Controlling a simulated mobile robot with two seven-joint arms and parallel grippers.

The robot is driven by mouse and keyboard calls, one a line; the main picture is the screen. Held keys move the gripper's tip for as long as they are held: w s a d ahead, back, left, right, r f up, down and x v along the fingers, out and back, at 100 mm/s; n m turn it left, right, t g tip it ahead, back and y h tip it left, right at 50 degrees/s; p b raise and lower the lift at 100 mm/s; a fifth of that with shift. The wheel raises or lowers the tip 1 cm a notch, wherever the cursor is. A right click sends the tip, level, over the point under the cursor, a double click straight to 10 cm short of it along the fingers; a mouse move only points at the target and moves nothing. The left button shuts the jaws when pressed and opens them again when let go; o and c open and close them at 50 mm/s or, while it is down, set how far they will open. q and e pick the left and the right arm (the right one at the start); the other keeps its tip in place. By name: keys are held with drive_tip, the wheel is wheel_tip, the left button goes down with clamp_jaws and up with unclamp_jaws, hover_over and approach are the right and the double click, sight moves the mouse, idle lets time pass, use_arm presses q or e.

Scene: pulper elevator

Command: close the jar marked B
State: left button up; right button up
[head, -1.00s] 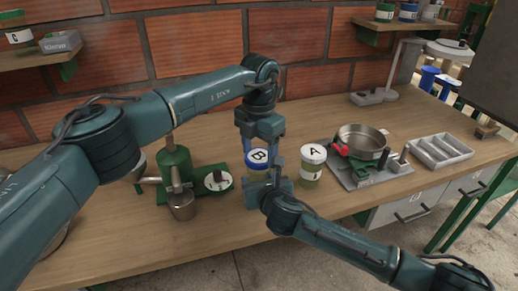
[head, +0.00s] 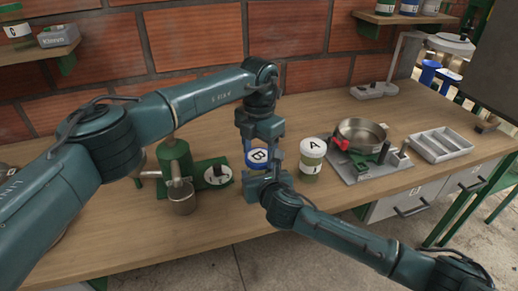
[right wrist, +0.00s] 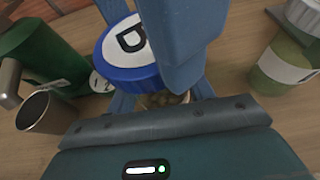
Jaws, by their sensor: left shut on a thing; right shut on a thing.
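The jar marked B has a blue lid with a white top lettered B (head: 258,156); the lid also shows in the right wrist view (right wrist: 130,45). My left gripper (head: 262,145) comes down from above and is shut on the lid. My right gripper (head: 266,178) is below it, shut on the jar body (right wrist: 165,99), whose bean-like contents show in the right wrist view. The lid is above the body and looks offset and tilted in the wrist view. The grippers hide most of the body, so I cannot tell whether the lid touches its rim.
A jar marked A (head: 312,158) with a white lid stands just right of the grippers. A green device with a metal cup (head: 182,198) stands left. A metal pan (head: 361,136) and a grey divided tray (head: 440,147) are farther right. The back middle of the bench is clear.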

use_arm(q)
drive_tip(key=shift+f, duration=0.45)
drive_tip(key=o, duration=0.9)
drive_tip(key=shift+c, duration=0.2)
drive_tip(key=shift+o, duration=0.3)
drive_tip(key=shift+s+d, duration=0.1)
drive_tip(key=shift+d, duration=0.05)
drive_tip(key=shift+s+d, duration=0.1)
drive_tip(key=shift+r, duration=2.4)
drive_tip(key=shift+a+f, duration=0.1)
drive_tip(key=shift+a, duration=0.1)
drive_tip(key=shift+c, duration=0.3)
